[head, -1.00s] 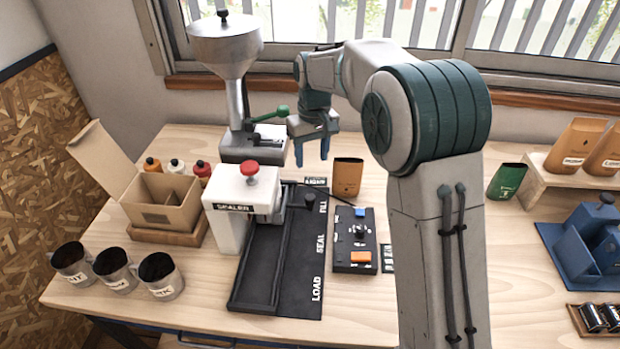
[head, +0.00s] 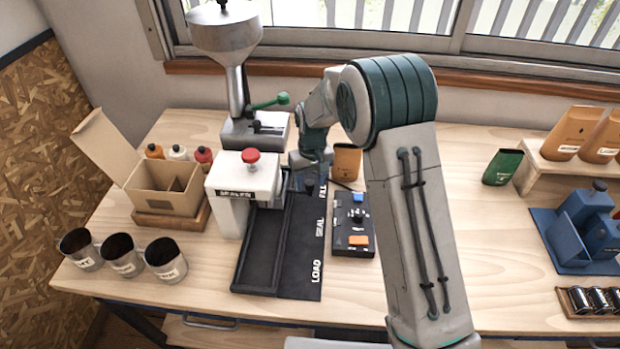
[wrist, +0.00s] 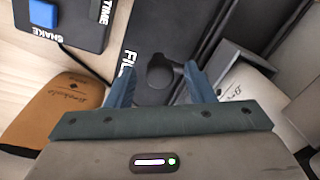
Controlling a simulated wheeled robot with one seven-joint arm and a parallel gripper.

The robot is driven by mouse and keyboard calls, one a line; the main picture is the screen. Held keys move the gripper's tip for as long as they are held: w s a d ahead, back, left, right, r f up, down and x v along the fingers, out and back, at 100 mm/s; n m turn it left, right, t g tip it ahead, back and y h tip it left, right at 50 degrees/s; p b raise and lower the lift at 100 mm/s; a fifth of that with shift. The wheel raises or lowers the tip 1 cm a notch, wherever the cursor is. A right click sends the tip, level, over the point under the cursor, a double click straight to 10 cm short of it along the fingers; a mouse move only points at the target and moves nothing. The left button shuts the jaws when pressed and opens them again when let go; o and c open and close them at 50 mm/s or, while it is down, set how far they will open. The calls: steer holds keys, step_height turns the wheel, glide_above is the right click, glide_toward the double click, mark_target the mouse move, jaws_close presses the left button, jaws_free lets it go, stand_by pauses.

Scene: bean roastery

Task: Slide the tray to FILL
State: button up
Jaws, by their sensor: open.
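The black track (head: 238,278) runs from LOAD at the front, past SEAL, to FILL at the back. A dark round knob (wrist: 160,76) sits beside the FILL label (wrist: 126,62) in the wrist view. I cannot tell the tray apart from the dark track, and the sealer and my gripper hide part of its back end. My gripper (wrist: 161,86) is open, with one blue finger on each side of the knob in the picture. I cannot tell whether the fingers touch it. In the head view my gripper (head: 309,182) is low over the FILL end.
The white sealer (head: 228,210) with its red button stands left of the track. The filler hopper (head: 225,30) is behind it. A control box (head: 353,226) and brown pouch (head: 346,160) are close on the right. Several mugs (head: 120,256) stand front left.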

steer(key=shift+f, duration=0.1)
jaws_close()
steer(key=shift+w, duration=2.1)
jaws_free()
steer(key=shift+w, duration=0.15)
